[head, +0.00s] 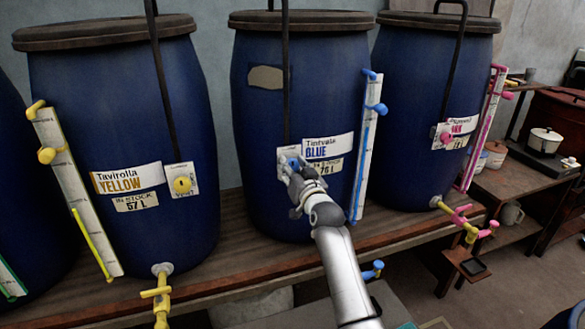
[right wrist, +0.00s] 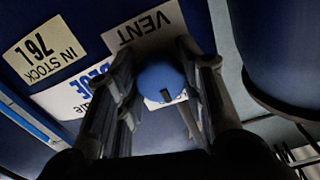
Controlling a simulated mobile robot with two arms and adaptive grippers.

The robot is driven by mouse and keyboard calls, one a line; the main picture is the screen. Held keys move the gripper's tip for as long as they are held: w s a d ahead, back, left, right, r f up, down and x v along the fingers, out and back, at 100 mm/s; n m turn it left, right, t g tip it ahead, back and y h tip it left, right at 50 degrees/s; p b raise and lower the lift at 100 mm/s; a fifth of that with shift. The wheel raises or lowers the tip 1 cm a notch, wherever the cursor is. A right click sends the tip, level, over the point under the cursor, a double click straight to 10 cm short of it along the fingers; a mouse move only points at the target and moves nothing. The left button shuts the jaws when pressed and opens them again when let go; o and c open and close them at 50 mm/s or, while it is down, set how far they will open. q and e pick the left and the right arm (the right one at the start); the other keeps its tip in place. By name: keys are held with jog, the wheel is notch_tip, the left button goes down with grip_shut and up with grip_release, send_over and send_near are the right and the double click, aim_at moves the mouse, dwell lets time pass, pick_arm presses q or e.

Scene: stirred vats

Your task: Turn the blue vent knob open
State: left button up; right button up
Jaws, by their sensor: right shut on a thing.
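The blue vent knob (right wrist: 162,80) sits on a white plate marked VENT (right wrist: 143,34), on the front of the middle vat (head: 258,115) labelled BLUE. In the right wrist view the knob is between the two fingers, with a dark mark on its face. My right gripper (head: 296,166) reaches the plate in the head view and is shut on the knob, hiding most of it; a bit of blue (head: 293,161) shows. In the right wrist view my right gripper (right wrist: 160,88) has a finger on each side of the knob. My left gripper is not in view.
The yellow vat (head: 110,110) with its yellow vent knob (head: 182,184) stands to the left. The pink vat (head: 415,100) stands to the right. A blue gauge (head: 362,150) and a blue tap (head: 373,270) are right of my arm. The wooden shelf (head: 228,262) carries the vats.

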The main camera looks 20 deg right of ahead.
jog(key=n+p, duration=0.1)
jog(key=n, duration=0.3)
jog(key=n+p, duration=0.1)
jog(key=n, duration=0.3)
jog(key=shift+n, duration=0.3)
jog(key=n, duration=0.4)
jog(key=shift+n+p, duration=0.3)
jog(key=shift+p, duration=0.05)
jog(key=shift+n+p, duration=0.35)
jog(key=shift+n, duration=1.85)
jog(key=o, duration=1)
jog(key=shift+o, duration=0.2)
